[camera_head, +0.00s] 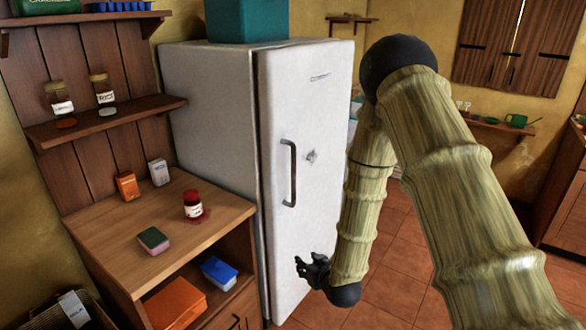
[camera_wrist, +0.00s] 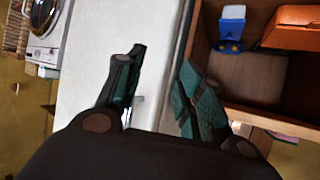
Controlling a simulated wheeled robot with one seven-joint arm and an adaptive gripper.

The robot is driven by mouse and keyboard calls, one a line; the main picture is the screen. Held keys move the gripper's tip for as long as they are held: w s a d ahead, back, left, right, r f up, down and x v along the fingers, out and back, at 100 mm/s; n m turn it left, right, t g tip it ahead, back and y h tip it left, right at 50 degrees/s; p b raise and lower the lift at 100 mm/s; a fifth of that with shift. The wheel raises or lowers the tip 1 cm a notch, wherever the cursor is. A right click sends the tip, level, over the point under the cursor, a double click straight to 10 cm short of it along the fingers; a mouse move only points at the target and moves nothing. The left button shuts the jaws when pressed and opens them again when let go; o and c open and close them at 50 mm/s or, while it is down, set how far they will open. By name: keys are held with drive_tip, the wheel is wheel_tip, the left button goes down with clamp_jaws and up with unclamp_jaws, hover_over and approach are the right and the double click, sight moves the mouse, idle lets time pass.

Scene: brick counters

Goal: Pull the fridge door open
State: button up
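The white fridge (camera_head: 210,100) stands left of centre in the head view, its door (camera_head: 320,130) facing right. The door appears shut, with a narrow dark seam along its left edge. A dark vertical handle (camera_head: 292,172) sits near that edge. My gripper (camera_head: 304,267) is low in front of the door, below the handle and apart from it. In the wrist view my gripper (camera_wrist: 160,85) is open, its fingers spread with nothing visible held. The white door surface (camera_wrist: 95,60) fills the area behind its left finger. The handle cannot be made out clearly there.
A wooden counter (camera_head: 150,225) left of the fridge holds a red-lidded jar (camera_head: 193,205), small boxes and a sponge (camera_head: 153,241). Its open shelf holds an orange box (camera_head: 175,304) and a blue box (camera_head: 219,272). The tiled floor (camera_head: 400,260) right of the door looks clear around my arm.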

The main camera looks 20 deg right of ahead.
sight(295, 168)
drive_tip(key=w+d+r+t, duration=0.1)
drive_tip(key=w+r+t, duration=0.2)
drive_tip(key=w+r, duration=0.55)
drive_tip(key=w+d+r+t, duration=0.2)
drive_tip(key=w+r+t, duration=0.1)
drive_tip(key=r, duration=1)
drive_tip(key=w, duration=0.3)
drive_tip(key=w+p, duration=0.1)
drive_tip(key=w, duration=0.3)
drive_tip(key=w+a+p, duration=0.1)
drive_tip(key=w, duration=0.2)
drive_tip(key=shift+w, duration=0.25)
clamp_jaws()
